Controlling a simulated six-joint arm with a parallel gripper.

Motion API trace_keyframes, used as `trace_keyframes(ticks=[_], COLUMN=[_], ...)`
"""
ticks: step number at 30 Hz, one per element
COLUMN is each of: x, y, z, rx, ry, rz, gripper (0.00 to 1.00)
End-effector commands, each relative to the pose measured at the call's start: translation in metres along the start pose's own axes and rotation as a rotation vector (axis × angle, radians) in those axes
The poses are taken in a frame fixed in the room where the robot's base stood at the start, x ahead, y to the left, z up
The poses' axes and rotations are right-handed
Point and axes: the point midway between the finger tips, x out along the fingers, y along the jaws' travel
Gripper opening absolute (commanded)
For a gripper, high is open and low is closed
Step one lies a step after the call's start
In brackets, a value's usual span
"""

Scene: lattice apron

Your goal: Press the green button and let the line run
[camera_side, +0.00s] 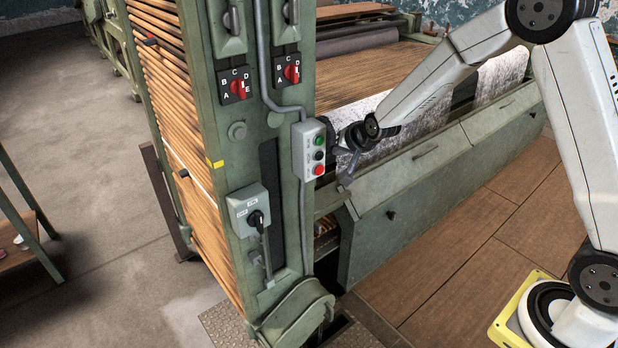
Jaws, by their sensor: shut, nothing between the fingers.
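The green button (319,139) is the top one on a small grey control box (307,150) fixed to the green machine's upright. A black button (318,155) sits below it, and a red button (319,170) is at the bottom. My gripper (346,180) is shut and empty, just right of the control box. Its fingers point down at about the height of the red button, and it looks apart from the box. The exact gap in depth cannot be told from this view.
Two red rotary switches (237,88) (291,73) sit above the box. A lever switch box (250,211) is lower left. Green metal panels (420,195) run below my arm. A cloth-like grey sheet (415,125) lies behind my gripper. Wooden floor is open at right.

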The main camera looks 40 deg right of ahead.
Motion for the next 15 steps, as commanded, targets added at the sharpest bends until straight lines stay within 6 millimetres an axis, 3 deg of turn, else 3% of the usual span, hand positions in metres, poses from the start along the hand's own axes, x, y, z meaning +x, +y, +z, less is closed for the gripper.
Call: trace_keyframes(ticks=[15], x=[0.022], y=[-0.016], z=[-0.015], rx=[-0.001], ry=[-0.002], rz=[0.000], gripper=[0.00])
